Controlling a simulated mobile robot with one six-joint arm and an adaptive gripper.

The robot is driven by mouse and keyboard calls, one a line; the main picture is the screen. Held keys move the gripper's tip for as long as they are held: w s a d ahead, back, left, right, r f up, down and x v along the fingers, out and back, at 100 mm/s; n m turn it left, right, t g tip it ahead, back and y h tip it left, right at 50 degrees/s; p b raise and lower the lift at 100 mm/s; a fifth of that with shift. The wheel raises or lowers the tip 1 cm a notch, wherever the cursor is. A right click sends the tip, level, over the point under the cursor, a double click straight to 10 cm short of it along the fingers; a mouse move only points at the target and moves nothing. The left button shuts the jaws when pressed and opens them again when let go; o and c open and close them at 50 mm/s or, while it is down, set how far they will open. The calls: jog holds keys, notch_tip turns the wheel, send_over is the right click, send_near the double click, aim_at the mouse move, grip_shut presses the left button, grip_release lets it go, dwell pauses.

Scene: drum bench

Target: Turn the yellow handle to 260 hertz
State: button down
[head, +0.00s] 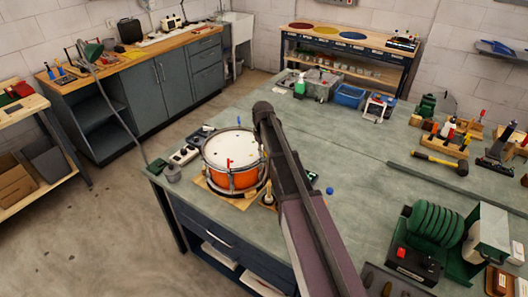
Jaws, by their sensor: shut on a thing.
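An orange drum (231,180) with a white head (231,149) sits on a wooden board (209,188) at the near left corner of the green bench. A small red piece (229,163) shows at its front rim. My arm crosses in front of the drum's right side. A small yellowish bit shows between the drum and my arm, too small to tell whether it is the yellow handle. My gripper is hidden behind my arm, so its hold on anything does not show. No hertz reading is legible.
A blue ball (329,190) lies right of my arm. The bench middle is mostly clear.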

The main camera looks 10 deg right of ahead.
jog(key=shift+s+m, duration=0.1)
jog(key=shift+m, duration=0.4)
jog(key=c, duration=0.7)
grip_release()
jog(key=shift+r, duration=0.1)
